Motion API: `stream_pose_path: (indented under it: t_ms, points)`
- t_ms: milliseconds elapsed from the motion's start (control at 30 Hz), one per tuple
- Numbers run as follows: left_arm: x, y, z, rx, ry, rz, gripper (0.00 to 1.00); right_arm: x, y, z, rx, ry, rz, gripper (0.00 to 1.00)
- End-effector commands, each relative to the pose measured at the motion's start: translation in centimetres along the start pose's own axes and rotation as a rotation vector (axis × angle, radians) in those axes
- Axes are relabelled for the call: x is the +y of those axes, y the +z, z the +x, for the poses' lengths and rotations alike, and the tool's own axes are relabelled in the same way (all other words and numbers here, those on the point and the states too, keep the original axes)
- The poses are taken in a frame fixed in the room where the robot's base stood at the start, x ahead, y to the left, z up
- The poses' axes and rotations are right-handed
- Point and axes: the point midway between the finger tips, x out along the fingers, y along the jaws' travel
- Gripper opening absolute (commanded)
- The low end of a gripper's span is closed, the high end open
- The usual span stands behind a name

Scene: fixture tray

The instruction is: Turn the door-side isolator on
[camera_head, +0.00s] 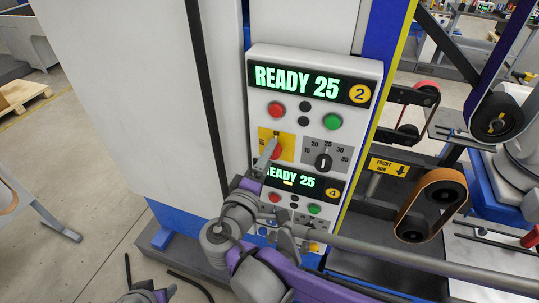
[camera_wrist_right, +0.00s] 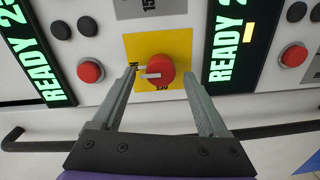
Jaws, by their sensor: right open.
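The upper isolator is a red round knob (camera_head: 277,149) on a yellow plate (camera_head: 287,139), on the panel unit marked 2. In the right wrist view the knob (camera_wrist_right: 160,71) carries a white mark pointing left, which is up on the panel. In the head view this gripper (camera_head: 267,154) partly covers the yellow plate and the lower unit.
The lower unit, marked 4, has its own READY 25 display (camera_head: 291,179). Beside the knob are a grey dial (camera_head: 323,161), a red button (camera_head: 276,109) and a green button (camera_head: 333,122). Belts and pulleys (camera_head: 430,205) stand right of the panel.

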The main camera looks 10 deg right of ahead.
Motion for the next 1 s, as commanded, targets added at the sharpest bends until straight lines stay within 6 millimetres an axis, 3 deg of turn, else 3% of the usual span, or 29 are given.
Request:
stream_pose_path:
  t_ms: [200,433,600,1000]
  points:
    - [0.0,1.1,0.7,-0.011,0.000,0.000,0.55,-0.3,0.0,-4.7,0.007,-0.004,-0.001,0.77]
    - [0.0,1.7,1.1,-0.017,0.000,0.000,0.55,-0.2,0.0,-8.2,0.004,-0.003,-0.001,0.77]
    - [0.0,1.8,1.2,-0.019,0.000,0.000,0.55,-0.1,0.1,-9.2,0.001,-0.002,0.000,0.77]
    - [0.0,1.8,1.2,-0.018,0.000,0.000,0.55,-0.1,0.1,-9.3,0.000,-0.001,0.000,0.77]
